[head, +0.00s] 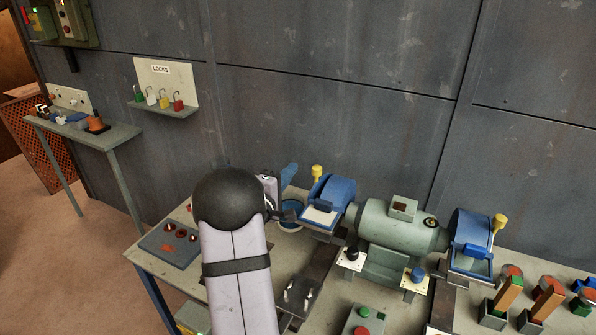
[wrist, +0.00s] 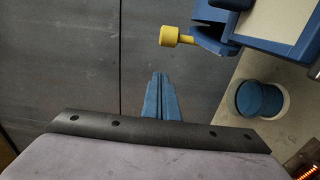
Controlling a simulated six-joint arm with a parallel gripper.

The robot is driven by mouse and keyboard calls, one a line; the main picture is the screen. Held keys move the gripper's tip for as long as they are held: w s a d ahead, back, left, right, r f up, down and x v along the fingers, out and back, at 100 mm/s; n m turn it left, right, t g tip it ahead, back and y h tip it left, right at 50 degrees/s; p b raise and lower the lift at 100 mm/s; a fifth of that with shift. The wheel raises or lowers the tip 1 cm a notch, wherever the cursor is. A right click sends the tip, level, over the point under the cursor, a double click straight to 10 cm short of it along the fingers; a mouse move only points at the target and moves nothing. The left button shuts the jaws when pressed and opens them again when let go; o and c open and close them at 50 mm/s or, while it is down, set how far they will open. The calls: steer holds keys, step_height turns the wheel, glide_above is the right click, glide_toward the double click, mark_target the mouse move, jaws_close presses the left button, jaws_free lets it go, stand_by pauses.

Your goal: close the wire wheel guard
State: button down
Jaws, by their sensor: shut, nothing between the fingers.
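A green bench grinder (head: 400,228) stands on the bench with a blue housing at each end. The left blue guard (head: 333,192) has a yellow knob (head: 317,171) on top; the right blue guard (head: 470,235) has another yellow knob (head: 500,222). I cannot tell which end carries the wire wheel. My gripper (head: 289,172) is just left of the left guard, with its blue fingers shut and empty. In the wrist view, my fingers (wrist: 160,97) point toward the wall. The left yellow knob (wrist: 176,36) and blue guard (wrist: 222,32) are beyond them, up and right, apart from them.
A blue round container (wrist: 260,98) sits on the bench below the left guard. Metal blocks with coloured handles (head: 545,298) crowd the right. A lock shelf (head: 165,90) hangs on the grey wall.

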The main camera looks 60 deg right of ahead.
steer(key=s+a+b, duration=0.2)
steer(key=s+a, duration=0.2)
steer(key=a, duration=0.4)
steer(key=shift+s+b, duration=0.3)
steer(key=shift+b, duration=0.1)
steer(key=w+a+f+t, duration=0.2)
steer(key=w+a, duration=0.1)
steer(key=w, duration=0.7)
steer(key=s+g, duration=0.1)
steer(key=s+d+r+m+g, duration=0.1)
steer(key=s+g, duration=0.1)
steer(key=g, duration=0.1)
steer(key=shift+s+d+r+m, duration=0.15)
steer(key=shift+s+r+m, duration=0.15)
steer(key=shift+s, duration=0.1)
steer(key=s+d+p, duration=0.4)
steer(key=d+p, duration=0.1)
steer(key=d, duration=0.5)
steer(key=shift+s+d, duration=0.3)
steer(key=shift+s, duration=0.1)
